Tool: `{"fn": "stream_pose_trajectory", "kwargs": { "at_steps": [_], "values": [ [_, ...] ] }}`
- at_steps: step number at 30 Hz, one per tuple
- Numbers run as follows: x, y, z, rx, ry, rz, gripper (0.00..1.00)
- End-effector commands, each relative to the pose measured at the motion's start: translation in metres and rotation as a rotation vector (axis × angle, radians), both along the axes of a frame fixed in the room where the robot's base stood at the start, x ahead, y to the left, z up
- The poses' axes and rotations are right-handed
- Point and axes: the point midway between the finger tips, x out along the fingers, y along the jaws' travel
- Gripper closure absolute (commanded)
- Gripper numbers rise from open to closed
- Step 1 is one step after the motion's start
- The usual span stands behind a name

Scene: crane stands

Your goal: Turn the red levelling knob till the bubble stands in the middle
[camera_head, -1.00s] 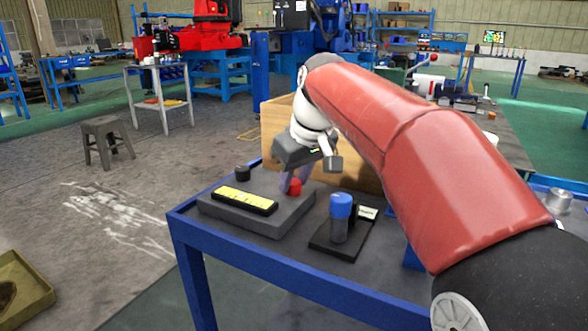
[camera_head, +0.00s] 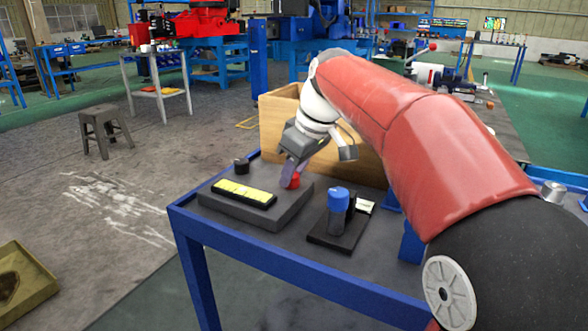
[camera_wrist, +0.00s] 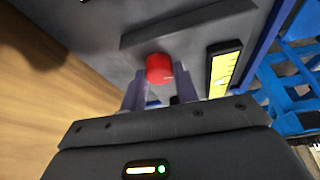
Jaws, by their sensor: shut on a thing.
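The red levelling knob (camera_head: 293,180) sits on the right end of a grey block (camera_head: 262,216) on the blue-framed table. My gripper (camera_head: 289,174) reaches down to it, tilted, with its fingers shut on the knob. In the wrist view the red knob (camera_wrist: 159,67) shows between the tips of the two fingers (camera_wrist: 158,82). The yellow level vial (camera_head: 244,194) lies along the block, left of the knob. It also shows in the wrist view (camera_wrist: 223,70), right of the knob. The bubble is too small to make out for sure.
A blue-capped cylinder (camera_head: 338,205) stands on a dark plate in front right of the block. A small black knob (camera_head: 241,166) is behind the vial. A wooden box (camera_head: 272,127) stands behind my gripper. The table's front edge (camera_head: 290,280) is blue.

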Motion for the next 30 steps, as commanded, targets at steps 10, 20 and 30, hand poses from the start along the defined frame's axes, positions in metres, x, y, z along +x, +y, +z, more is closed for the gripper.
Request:
{"fn": "stream_pose_trajectory", "kwargs": {
  "at_steps": [10,20,30],
  "values": [
    [0.0,0.0,0.0,0.0,0.0,-0.001,0.48],
    [-0.003,-0.003,0.013,0.0,-0.003,-0.002,0.48],
    [-0.017,-0.019,0.063,0.0,-0.003,-0.003,0.48]
  ]
}}
